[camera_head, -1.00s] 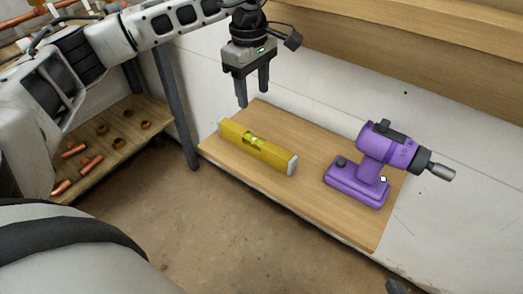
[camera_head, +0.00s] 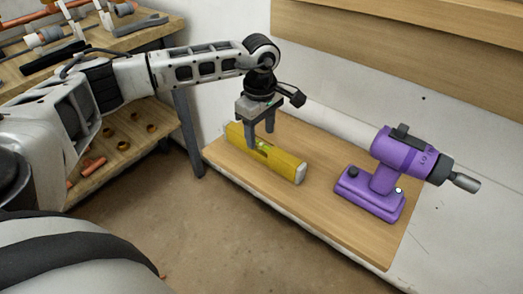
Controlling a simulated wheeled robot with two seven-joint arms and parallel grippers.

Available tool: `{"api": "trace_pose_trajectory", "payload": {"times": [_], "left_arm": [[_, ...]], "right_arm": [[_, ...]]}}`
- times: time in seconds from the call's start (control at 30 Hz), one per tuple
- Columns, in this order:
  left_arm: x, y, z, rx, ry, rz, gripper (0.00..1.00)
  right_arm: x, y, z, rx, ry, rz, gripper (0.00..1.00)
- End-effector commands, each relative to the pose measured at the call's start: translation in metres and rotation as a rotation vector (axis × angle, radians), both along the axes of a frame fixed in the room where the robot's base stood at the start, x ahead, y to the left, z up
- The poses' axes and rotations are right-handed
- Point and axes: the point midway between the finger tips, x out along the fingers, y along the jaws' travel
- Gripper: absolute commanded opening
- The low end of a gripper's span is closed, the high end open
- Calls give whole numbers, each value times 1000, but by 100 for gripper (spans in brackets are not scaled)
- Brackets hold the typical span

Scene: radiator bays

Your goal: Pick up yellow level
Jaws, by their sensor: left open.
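The yellow level (camera_head: 282,163) lies on a wooden shelf board (camera_head: 345,226), with pale grey end caps and a greenish vial near its middle. My left gripper (camera_head: 260,141) points down over the level's middle, fingers apart. One finger shows in front of the level's near side and the other towards its far side. Nothing is held. I cannot tell whether the fingers touch the level. Part of the level's left half is hidden behind the near finger. My right gripper is not in view.
A purple drill (camera_head: 385,178) stands on the same board to the right of the level. A lower shelf (camera_head: 105,172) at left holds copper pipe pieces and brass fittings. A dark post (camera_head: 188,135) stands left of the board. A wooden ledge (camera_head: 400,48) runs above at the back.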

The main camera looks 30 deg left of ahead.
Motion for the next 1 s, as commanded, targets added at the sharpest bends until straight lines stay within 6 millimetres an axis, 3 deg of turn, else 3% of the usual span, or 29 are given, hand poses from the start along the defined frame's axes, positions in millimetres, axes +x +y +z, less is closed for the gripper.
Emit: {"api": "trace_pose_trajectory", "payload": {"times": [0.3, 0.53, 0.57, 0.73, 1.0], "left_arm": [[2, -2, -46, 0, 3, 0, 53], [2, -2, -47, 0, 1, -1, 53], [2, -2, -47, 0, 1, -1, 50], [2, -2, -47, 0, 1, 0, 3], [3, -1, -46, 0, 0, 0, 0]], "right_arm": [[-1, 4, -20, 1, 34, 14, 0], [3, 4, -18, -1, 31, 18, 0], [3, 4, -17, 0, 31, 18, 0], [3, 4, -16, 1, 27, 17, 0], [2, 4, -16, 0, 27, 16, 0]]}}
